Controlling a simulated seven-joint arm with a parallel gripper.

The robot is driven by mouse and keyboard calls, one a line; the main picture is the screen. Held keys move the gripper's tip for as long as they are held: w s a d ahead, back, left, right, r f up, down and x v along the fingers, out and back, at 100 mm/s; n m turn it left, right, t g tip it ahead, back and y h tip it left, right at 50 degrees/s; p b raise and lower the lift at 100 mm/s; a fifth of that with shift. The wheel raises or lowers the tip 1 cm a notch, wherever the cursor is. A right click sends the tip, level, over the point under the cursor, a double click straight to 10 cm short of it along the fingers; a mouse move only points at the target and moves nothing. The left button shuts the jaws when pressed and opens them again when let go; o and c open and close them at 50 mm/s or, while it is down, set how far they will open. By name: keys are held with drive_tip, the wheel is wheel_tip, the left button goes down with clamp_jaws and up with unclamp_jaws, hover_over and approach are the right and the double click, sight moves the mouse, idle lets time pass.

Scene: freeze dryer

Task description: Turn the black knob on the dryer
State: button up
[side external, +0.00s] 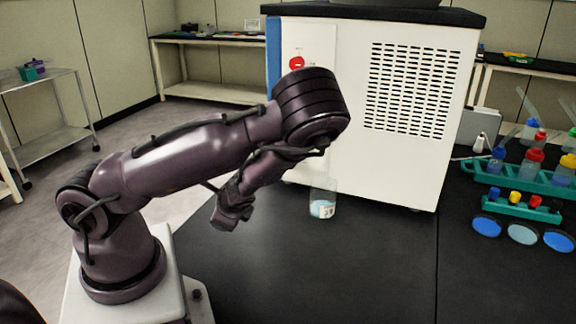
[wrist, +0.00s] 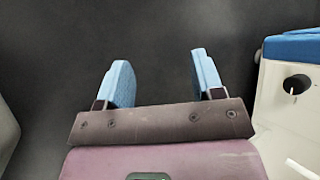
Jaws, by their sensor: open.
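The freeze dryer (side external: 335,125) is a large white box with a black top and a vented side, standing on the black bench. In the wrist view its front panel (wrist: 270,110) shows at the right edge. The black knob (wrist: 296,84) sits on that white panel, below a blue edge. My gripper (wrist: 158,72) is open, with two blue-padded fingers apart and nothing between them. It points at dark bench surface, left of the knob and clear of it. In the side view my arm's end hangs left of the dryer, and the fingertips are not clearly visible there.
A clear beaker with a label (side external: 322,203) stands on the bench (side external: 350,260) before the dryer. A red button (side external: 297,63) is on the dryer. Green racks (side external: 525,178) with bottles and blue discs (side external: 487,227) lie at the right.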

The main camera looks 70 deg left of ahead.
drive_tip(key=w+a+r+m+t+y, duration=0.2)
drive_tip(key=a+m+t+y, duration=0.1)
drive_tip(key=a+m, duration=0.2)
drive_tip(key=w+d+r+m+t+h, duration=0.1)
drive_tip(key=w+r+m+t+h, duration=0.3)
drive_tip(key=w+m+t, duration=0.7)
drive_tip(key=w+a+f+m+g+y, duration=0.1)
drive_tip(key=w+a+f+m+g, duration=0.1)
drive_tip(key=w+a+f, duration=0.2)
drive_tip(key=w+a, duration=0.3)
drive_tip(key=shift+w+a+m+g, duration=0.3)
drive_tip(key=shift+w+a, duration=0.05)
drive_tip(key=shift+w, duration=0.05)
drive_tip(key=shift+c, duration=0.4)
drive_tip(key=c, duration=0.8)
drive_tip(key=shift+c, duration=0.2)
